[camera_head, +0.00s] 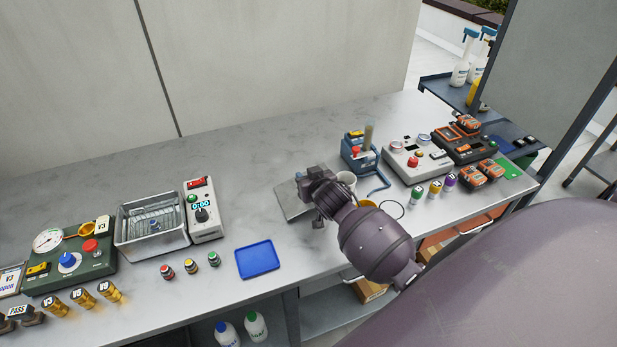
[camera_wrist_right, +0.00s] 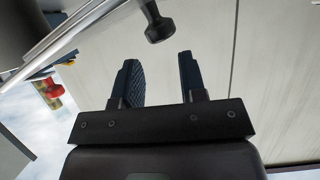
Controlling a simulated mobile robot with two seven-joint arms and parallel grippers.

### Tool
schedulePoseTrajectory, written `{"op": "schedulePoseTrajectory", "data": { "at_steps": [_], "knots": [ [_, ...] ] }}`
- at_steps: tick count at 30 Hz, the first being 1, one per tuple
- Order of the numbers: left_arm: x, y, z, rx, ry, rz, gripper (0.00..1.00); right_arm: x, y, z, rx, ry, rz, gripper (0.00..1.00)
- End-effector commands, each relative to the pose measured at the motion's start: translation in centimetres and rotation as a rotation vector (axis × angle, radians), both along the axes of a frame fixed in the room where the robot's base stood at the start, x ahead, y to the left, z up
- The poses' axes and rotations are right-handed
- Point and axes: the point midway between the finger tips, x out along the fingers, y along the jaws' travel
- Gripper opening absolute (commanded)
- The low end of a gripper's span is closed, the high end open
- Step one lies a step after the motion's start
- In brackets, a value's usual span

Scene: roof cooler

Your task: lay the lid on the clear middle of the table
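The lid (camera_head: 290,207) is a flat grey metal plate on the middle of the table, and it appears to lie flat. My right gripper (camera_head: 318,220) is over its right part and hides some of it. In the right wrist view the lid's black knob (camera_wrist_right: 158,27) stands just beyond the fingertips, apart from them. The fingers of my right gripper (camera_wrist_right: 158,60) are open with nothing between them. My left gripper is in neither view.
A metal bin (camera_head: 150,230) stands left, beside a white control box (camera_head: 203,215). A blue tray (camera_head: 257,260) lies near the front edge. The table between box and lid is clear.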

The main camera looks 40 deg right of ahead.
Motion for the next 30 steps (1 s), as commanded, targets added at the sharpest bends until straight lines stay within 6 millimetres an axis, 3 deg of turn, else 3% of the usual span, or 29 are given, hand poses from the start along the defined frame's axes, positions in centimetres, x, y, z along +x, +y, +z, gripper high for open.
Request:
{"op": "schedulePoseTrajectory", "data": {
  "at_steps": [3,14,20,30],
  "knots": [
    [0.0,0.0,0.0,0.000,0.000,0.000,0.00,0.0,0.0,0.0,0.000,0.000,0.000,0.53],
    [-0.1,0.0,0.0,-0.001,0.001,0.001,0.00,-0.3,0.0,0.3,0.000,0.000,0.000,0.53],
    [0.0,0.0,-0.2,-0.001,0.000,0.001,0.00,-2.3,0.5,1.1,0.001,-0.001,0.000,0.53],
    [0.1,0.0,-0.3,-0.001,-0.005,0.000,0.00,-7.5,1.8,3.3,0.002,0.001,-0.001,0.53]
  ]
}}
